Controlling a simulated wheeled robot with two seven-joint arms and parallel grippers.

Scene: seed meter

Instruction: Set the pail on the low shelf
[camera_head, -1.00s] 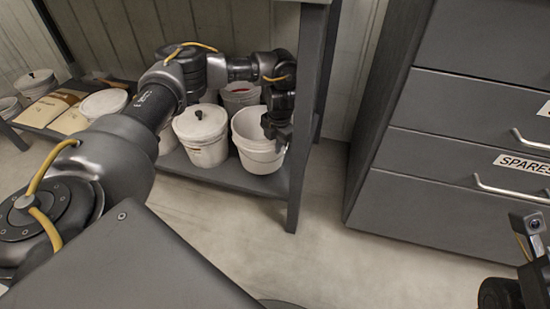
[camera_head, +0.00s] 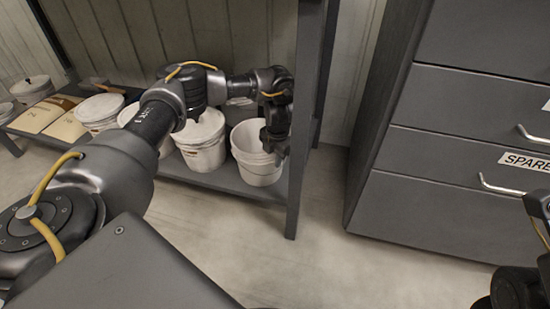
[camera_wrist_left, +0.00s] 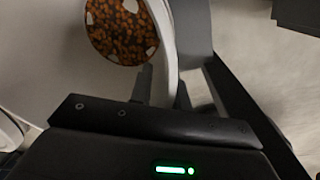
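The open white pail (camera_head: 252,160) is at the right end of the low shelf (camera_head: 228,180), beside the shelf's front leg. Whether its base touches the board is hard to tell. My left gripper (camera_head: 274,146) is at the pail's right rim, pointing down. In the left wrist view, the pail's rim (camera_wrist_left: 166,45) runs between the fingers, which look closed on it; orange-brown grains show inside. My right gripper's fingers are out of view; only part of my right arm shows at the lower right.
A lidded white pail (camera_head: 202,145) stands just left of the open one. More pails (camera_head: 100,112) and tan bags (camera_head: 62,125) fill the shelf further left. The grey shelf leg (camera_head: 300,150) is close to my gripper. A grey drawer cabinet (camera_head: 450,205) stands right, with clear floor between.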

